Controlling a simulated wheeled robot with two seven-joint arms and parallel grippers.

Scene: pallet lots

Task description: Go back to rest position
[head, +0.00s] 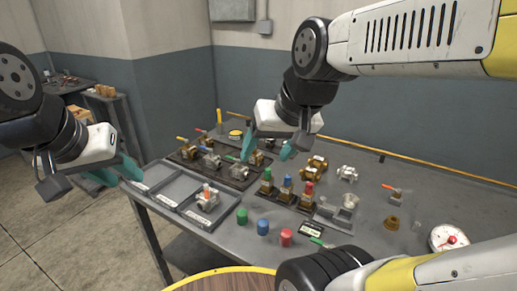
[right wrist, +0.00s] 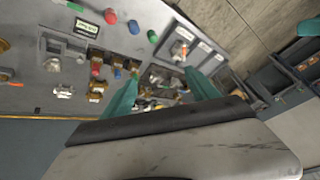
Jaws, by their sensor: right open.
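My left gripper (head: 114,173) is at the left of the head view, with its teal fingers spread apart and nothing visible between them. It is beside the left end of the grey table (head: 350,215). My right gripper (head: 268,147) is above the back middle of the table, its teal fingers apart and empty. In the right wrist view, the right gripper (right wrist: 162,78) shows its two open fingers over the table's parts. The height of its tips above those parts is hard to tell.
Valve fittings stand on a dark tray (head: 225,176) under the right gripper. A grey tray (head: 174,190) holds one valve (head: 207,199) with an orange top. Green (head: 242,216), blue (head: 263,227) and red caps (head: 286,237) stand near the front edge. A round wooden top (head: 225,283) is in front.

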